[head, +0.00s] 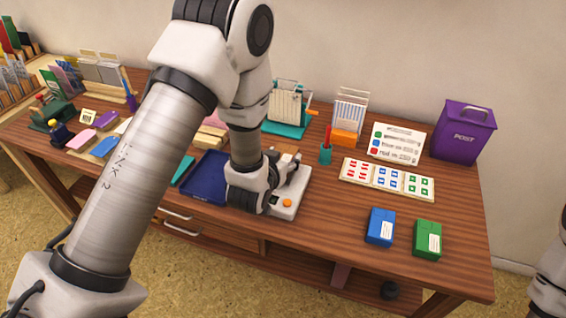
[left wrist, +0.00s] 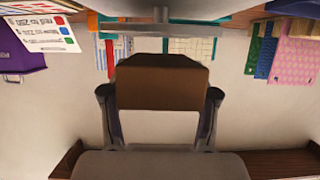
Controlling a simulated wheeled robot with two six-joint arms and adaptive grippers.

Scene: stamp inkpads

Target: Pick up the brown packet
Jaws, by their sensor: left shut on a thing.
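The brown packet (left wrist: 162,84) sits between the two dark fingers of my left gripper (left wrist: 160,96) in the left wrist view. The fingers are shut on its sides. In the head view my left gripper (head: 284,176) is over the white scale (head: 288,204) with the orange button, beside the dark blue tray (head: 205,178). The arm and gripper hide most or all of the packet there. Whether it still touches the scale cannot be told. My right gripper is not in view.
A blue box (head: 380,228) and a green box (head: 428,239) lie at the front right. The stamp sheet (head: 387,179), sign (head: 396,144) and purple post box (head: 463,131) stand behind them. Inkpads lie at the left.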

